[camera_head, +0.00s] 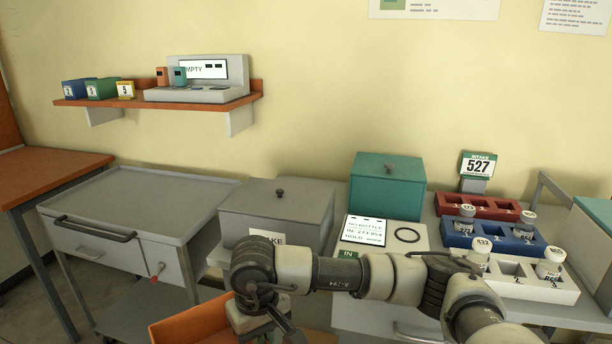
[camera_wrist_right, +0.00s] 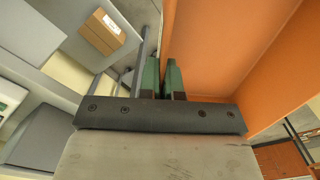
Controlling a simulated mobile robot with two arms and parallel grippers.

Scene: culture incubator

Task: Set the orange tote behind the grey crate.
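The orange tote (camera_head: 188,326) shows at the bottom of the head view, partly hidden by my right arm. In the right wrist view the tote (camera_wrist_right: 235,50) fills the right side. My right gripper (camera_wrist_right: 163,78) has its green fingers close together on either side of the tote's wall, and looks shut on it. In the head view its fingertips are hidden below the wrist. A grey lidded box (camera_head: 278,207) with a knob stands on the bench behind the tote; I cannot tell if it is the grey crate. My left gripper is not in view.
A grey cart (camera_head: 133,196) with a bare top stands left of the bench. A teal lidded box (camera_head: 386,187), a white panel (camera_head: 364,230) and red, blue and white racks (camera_head: 477,206) with several bottles crowd the bench. A brown box (camera_wrist_right: 103,35) lies at upper left in the wrist view.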

